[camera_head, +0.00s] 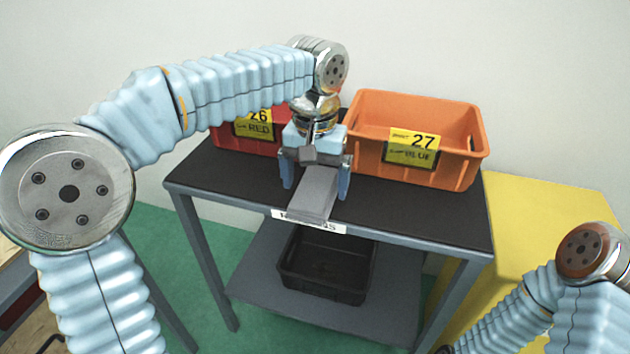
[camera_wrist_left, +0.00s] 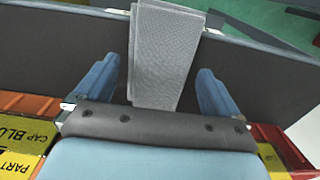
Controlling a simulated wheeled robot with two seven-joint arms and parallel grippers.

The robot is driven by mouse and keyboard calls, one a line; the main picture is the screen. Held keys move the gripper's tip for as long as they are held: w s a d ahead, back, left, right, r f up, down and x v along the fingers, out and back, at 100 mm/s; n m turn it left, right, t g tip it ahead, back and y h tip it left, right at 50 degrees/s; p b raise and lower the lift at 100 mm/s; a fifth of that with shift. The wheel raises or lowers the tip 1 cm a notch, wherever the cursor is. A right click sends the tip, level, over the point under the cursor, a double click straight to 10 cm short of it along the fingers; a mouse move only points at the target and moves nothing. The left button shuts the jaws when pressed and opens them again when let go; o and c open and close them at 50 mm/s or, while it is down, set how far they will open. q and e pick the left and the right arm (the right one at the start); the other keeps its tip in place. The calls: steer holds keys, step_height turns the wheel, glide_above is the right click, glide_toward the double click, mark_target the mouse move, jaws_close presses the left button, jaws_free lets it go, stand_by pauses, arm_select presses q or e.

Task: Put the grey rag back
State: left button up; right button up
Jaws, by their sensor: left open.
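The grey rag (camera_head: 315,192) is a folded strip at the front edge of the black tabletop, partly covering a white label. It also shows in the left wrist view (camera_wrist_left: 165,50), running away from the gripper to that edge. My left gripper (camera_head: 316,188) points down over the rag, its blue fingers open, one on each side. In the left wrist view there is a gap between each finger and the rag (camera_wrist_left: 155,75). The rag's near end is hidden by the gripper. My right arm shows at the lower right, its gripper out of frame.
An orange crate (camera_head: 365,150) marked 27 BLUE and a red crate (camera_head: 228,138) marked 26 RED stand at the back of the table (camera_head: 430,212). A black bin (camera_head: 330,290) sits on the lower shelf (camera_head: 255,282). A yellow surface (camera_head: 550,205) is at right.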

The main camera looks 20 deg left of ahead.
mark_target(315, 189)
arm_select(q)
step_height(315, 189, up, 11)
steer(key=p, duration=0.2)
steer(key=shift+r, duration=0.15)
